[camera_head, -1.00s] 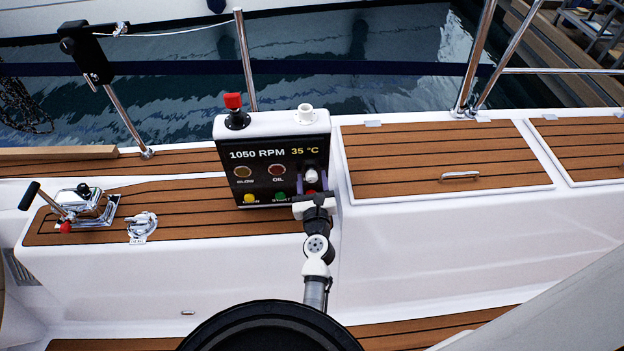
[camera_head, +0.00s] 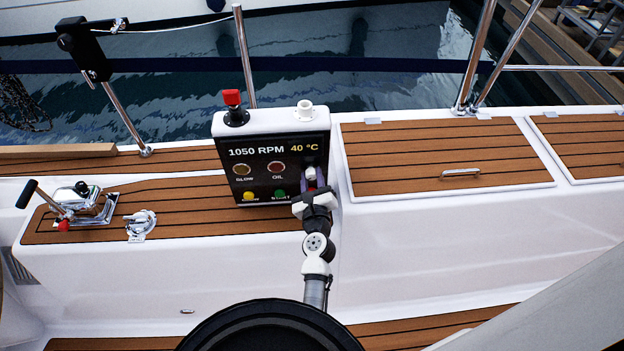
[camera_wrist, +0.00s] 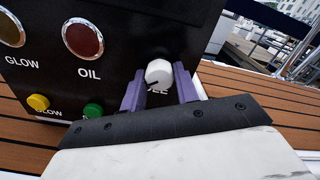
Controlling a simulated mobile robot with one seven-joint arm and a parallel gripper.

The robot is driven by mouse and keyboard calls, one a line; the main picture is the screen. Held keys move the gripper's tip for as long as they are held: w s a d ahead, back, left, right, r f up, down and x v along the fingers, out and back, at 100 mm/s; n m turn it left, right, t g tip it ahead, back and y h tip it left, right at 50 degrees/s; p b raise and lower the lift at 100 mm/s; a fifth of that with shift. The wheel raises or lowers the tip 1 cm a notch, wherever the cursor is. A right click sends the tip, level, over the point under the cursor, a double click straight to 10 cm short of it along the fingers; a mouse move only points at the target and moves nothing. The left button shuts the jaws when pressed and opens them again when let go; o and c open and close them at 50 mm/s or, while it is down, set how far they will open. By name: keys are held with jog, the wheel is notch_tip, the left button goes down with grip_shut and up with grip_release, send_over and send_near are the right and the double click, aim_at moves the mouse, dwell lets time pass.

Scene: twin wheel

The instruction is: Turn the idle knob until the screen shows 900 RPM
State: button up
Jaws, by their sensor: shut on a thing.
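The black control panel (camera_head: 266,182) faces me with a screen (camera_head: 270,150) reading 1050 RPM and 40 °C. The white idle knob (camera_wrist: 159,74) sits at the panel's lower right, with a dark pointer line on its face; its label below is partly hidden by my gripper. In the head view the knob (camera_head: 310,173) shows just above my gripper (camera_head: 313,183). In the wrist view my gripper's two purple fingers (camera_wrist: 159,88) stand on either side of the knob, closed on it. The gripper is tilted relative to the panel.
The panel also has a GLOW lamp (camera_head: 243,170), an OIL lamp (camera_head: 276,167), a yellow button (camera_head: 249,196) and a green button (camera_head: 279,194). A red switch (camera_head: 232,98) stands on top. A chrome lever (camera_head: 72,205) is at the left. A hatch (camera_head: 430,157) lies right.

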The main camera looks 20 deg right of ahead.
jog(key=n+b, duration=0.2)
jog(key=n, duration=0.5)
jog(key=n+b, duration=0.2)
jog(key=n, duration=0.4)
jog(key=shift+n+b, duration=0.3)
jog(key=shift+n, duration=0.1)
jog(key=n+b, duration=0.3)
jog(key=n, duration=0.3)
jog(key=n+b, duration=0.4)
jog(key=n, duration=0.2)
jog(key=shift+r, duration=0.15)
jog(key=shift+n, duration=0.4)
jog(key=o, duration=1)
jog(key=shift+c, duration=0.2)
jog(key=shift+s, duration=0.15)
